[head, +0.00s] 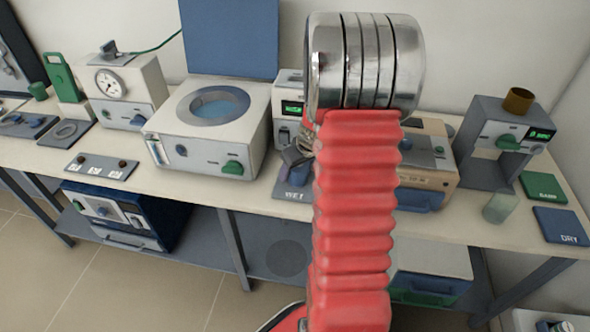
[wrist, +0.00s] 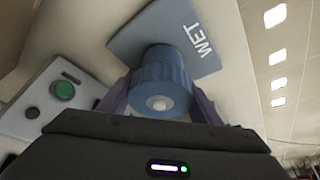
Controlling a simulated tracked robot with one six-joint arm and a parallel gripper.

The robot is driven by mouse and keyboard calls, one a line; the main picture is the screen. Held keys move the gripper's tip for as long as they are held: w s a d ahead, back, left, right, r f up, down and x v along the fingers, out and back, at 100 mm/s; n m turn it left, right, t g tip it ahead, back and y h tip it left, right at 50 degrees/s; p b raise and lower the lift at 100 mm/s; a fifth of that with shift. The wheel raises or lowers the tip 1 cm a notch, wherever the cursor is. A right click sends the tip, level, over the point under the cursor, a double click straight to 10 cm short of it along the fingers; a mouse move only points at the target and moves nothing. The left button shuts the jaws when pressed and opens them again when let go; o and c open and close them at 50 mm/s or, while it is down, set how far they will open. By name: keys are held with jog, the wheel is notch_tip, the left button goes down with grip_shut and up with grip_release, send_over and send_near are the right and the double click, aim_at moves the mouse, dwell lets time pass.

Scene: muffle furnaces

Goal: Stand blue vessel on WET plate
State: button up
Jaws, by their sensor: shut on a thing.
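The blue vessel (wrist: 160,75) is a ribbed blue cylinder with a pale round spot on its near end, seen in the wrist view. My gripper (wrist: 160,98) is shut on it, one finger on each side. The blue-grey WET plate (wrist: 130,42) lies directly behind the vessel, its white lettering to the right. I cannot tell whether the vessel touches it. In the head view the WET plate (head: 289,194) shows at the bench front, left of my red arm. My arm hides much of the plate and vessel there.
A white bath with a round opening (head: 180,140) stands left of the WET plate, and a beige unit (head: 428,165) stands right, partly behind my arm. The DRY plate (head: 562,226), green plate (head: 543,187) and a pale translucent vessel (head: 500,208) are at the right end.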

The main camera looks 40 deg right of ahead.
jog(key=o, duration=1.5)
jog(key=shift+c, duration=0.2)
jog(key=v, duration=1.2)
